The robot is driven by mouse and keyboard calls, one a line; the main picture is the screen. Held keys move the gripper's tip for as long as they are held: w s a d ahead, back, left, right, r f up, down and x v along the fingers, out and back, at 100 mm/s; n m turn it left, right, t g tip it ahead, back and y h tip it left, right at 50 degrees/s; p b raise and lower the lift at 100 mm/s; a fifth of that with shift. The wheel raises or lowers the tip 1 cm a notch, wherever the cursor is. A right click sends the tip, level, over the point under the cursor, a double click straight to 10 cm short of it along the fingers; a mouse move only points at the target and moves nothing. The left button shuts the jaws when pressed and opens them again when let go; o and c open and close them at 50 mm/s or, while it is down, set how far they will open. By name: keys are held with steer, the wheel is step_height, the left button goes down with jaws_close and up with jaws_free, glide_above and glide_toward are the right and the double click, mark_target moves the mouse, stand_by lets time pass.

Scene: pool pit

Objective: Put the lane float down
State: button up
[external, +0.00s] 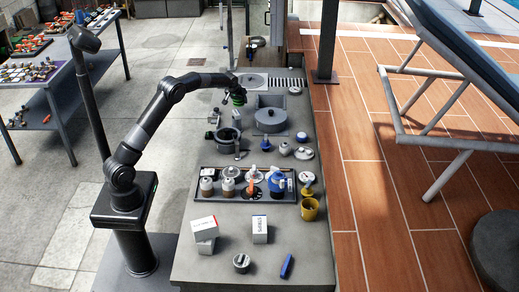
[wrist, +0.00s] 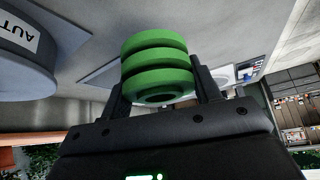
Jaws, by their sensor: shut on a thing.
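The lane float is a green ribbed cylinder (wrist: 157,62) held between the two fingers of my gripper (wrist: 160,92) in the wrist view. My gripper is shut on it. In the external view the green float (external: 238,97) shows small at the end of my arm, near the far left part of the grey counter (external: 200,262). From these views I cannot tell whether the float touches the counter.
A grey square basin with a round lid (external: 270,118) stands right of the float. A dark pot (external: 227,136) is just nearer. A tray (external: 240,198) with several bottles, a yellow cup (external: 309,208) and white boxes (external: 204,229) lie closer. The front counter has bare room.

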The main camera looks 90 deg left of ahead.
mark_target(236, 102)
steer(key=shift+f, duration=3.05)
steer(key=o, duration=1)
steer(key=shift+f, duration=0.15)
steer(key=shift+r, duration=0.25)
steer(key=v, duration=1.1)
steer(key=shift+s+d+r, duration=0.1)
steer(key=shift+d+r, duration=0.15)
steer(key=shift+r, duration=0.1)
